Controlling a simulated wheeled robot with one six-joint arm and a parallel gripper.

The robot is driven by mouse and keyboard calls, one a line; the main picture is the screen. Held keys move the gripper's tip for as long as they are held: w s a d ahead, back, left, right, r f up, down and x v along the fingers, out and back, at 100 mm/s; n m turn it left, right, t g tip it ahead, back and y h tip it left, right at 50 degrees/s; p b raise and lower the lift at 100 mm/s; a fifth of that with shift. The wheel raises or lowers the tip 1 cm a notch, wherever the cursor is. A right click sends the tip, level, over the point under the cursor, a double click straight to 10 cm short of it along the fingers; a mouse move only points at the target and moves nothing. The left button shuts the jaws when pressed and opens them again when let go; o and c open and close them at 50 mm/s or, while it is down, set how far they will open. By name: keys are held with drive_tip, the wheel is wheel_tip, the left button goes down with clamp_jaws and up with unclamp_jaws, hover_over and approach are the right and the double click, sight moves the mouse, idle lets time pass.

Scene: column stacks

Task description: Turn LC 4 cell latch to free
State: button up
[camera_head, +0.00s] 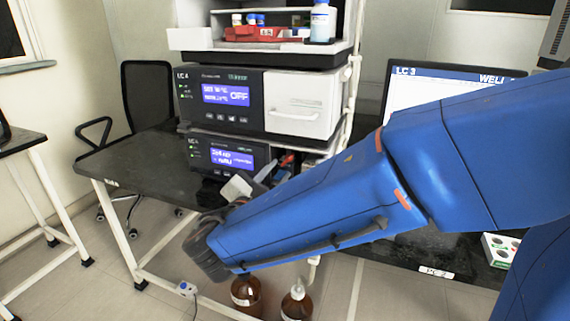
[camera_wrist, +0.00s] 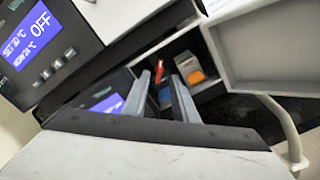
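The LC 4 stack stands ahead. Its upper unit (camera_head: 236,97), labelled LC 4, has a blue display reading OFF and a closed pale door. The lower LC 4 unit (camera_head: 205,152) has a lit blue display, with an open bay (camera_wrist: 210,88) to its right in the wrist view. My gripper (camera_head: 258,178) is in front of the lower unit. In the wrist view its two grey fingers (camera_wrist: 160,88) are apart with nothing held. A red part (camera_wrist: 165,94) and an orange-and-white part (camera_wrist: 187,67) show beyond them. I cannot make out the cell latch or its position.
The dark bench (camera_head: 140,165) is clear left of the stack. Bottles and a red tray (camera_head: 262,34) are on top. A monitor (camera_head: 450,85) labelled LC 3 stands at right, partly behind my arm. Brown bottles (camera_head: 246,293) stand below. A chair (camera_head: 150,95) is behind.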

sight(288, 160)
drive_tip(key=shift+x, duration=2.95)
clamp_jaws()
